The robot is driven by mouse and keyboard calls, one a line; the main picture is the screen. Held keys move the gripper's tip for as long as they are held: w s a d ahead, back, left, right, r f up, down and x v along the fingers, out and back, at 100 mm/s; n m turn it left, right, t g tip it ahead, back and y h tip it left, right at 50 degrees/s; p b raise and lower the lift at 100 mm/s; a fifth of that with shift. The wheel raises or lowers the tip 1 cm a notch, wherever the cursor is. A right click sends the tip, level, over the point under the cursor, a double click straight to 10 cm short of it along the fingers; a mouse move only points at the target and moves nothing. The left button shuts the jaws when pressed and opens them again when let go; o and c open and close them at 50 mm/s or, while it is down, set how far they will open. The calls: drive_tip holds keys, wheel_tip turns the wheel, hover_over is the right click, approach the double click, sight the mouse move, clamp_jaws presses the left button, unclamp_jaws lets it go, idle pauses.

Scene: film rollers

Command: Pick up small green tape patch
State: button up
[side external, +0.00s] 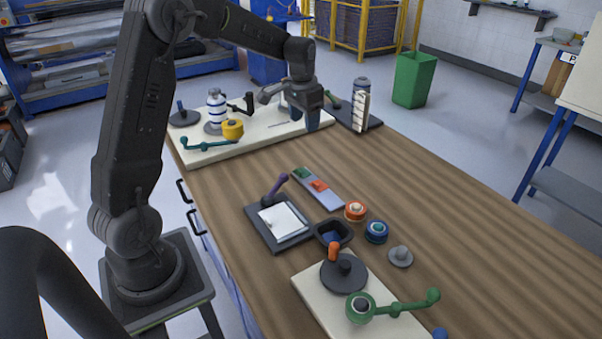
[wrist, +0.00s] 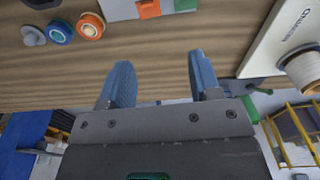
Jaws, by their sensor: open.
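The small green tape patch (side external: 302,173) lies at the far end of a flat grey-blue strip (side external: 332,201) on the wooden table. An orange patch (side external: 319,185) lies beside it on the same strip. In the wrist view the green patch (wrist: 186,5) shows at the top edge, partly cut off, right of the orange patch (wrist: 149,9). My gripper (side external: 312,118) is raised near the front edge of the far white board, apart from the green patch. In the wrist view its two blue fingers (wrist: 160,65) are spread with nothing between them.
The table's right side is clear.

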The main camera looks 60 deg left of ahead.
hover_over(299, 168)
drive_tip(key=s+d, duration=0.2)
wheel_tip(299, 168, down, 7)
drive_tip(key=shift+g, duration=0.4)
wheel_tip(299, 168, down, 8)
drive_tip(key=shift+w+d+r, duration=0.1)
drive_tip(key=shift+d+r, duration=0.05)
drive_tip(key=shift+r, duration=0.1)
drive_tip(key=shift+w+d+f, duration=0.1)
drive_tip(key=shift+f, duration=1.35)
drive_tip(key=shift+w+f, duration=0.1)
drive_tip(key=shift+f, duration=1.35)
drive_tip(key=c, duration=0.8)
drive_tip(key=shift+r, duration=0.1)
drive_tip(key=shift+c, duration=0.2)
